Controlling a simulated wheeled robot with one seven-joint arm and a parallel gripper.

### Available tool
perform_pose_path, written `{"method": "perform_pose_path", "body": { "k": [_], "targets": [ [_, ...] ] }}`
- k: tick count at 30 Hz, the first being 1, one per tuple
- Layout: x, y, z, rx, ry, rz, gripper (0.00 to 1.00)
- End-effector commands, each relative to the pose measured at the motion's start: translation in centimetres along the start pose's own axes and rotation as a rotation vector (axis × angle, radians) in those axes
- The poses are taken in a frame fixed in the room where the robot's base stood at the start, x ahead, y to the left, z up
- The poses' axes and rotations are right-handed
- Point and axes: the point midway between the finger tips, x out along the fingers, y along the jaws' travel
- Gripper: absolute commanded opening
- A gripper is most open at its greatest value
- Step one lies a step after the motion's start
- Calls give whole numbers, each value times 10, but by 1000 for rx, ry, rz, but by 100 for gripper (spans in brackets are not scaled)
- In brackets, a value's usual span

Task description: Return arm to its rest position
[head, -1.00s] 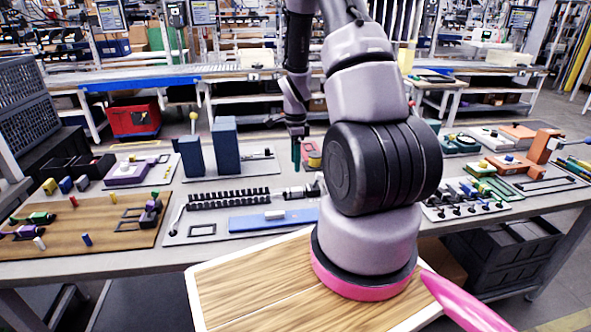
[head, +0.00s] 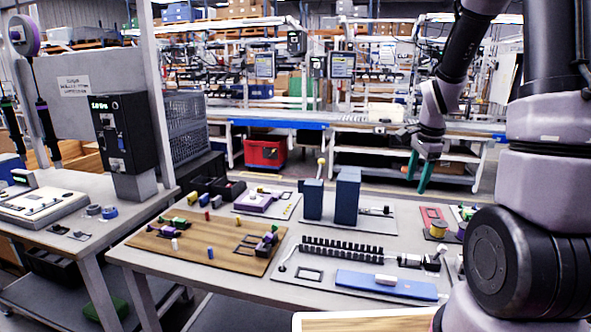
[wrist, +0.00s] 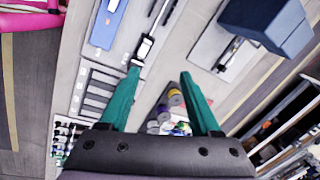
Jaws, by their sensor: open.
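My gripper (head: 418,172) hangs above the back right of the workbench in the head view, with its two green fingers apart. In the wrist view my gripper (wrist: 160,82) shows the same green fingers spread, with nothing held between them. Below it lie boards with small parts, out of its reach of contact. My arm rises along the right side of the head view. A screwdriver balancer (head: 46,120) seems to hang over the left table, with a dark tool below a purple reel.
The workbench (head: 230,290) carries a wooden board (head: 160,245), blue blocks (head: 347,196), a black toothed strip (head: 340,250) and a blue bar (head: 385,285). A black control box (head: 122,135) stands on the left table. A red bin (head: 265,152) sits behind. Space above the bench's middle is clear.

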Motion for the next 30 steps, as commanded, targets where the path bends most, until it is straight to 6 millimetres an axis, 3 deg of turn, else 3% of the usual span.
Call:
{"method": "perform_pose_path", "body": {
  "k": [1, 6, 15, 21, 30],
  "targets": [
    [-26, 1, 8, -66, 2, -39, 64],
    [-96, 16, 35, -295, 10, -140, 64],
    [-195, 70, 82, -708, 67, -320, 64],
    [-231, 109, 105, -934, 121, -412, 64],
    [-244, 129, 116, -1046, 151, -453, 64]
  ]
}}
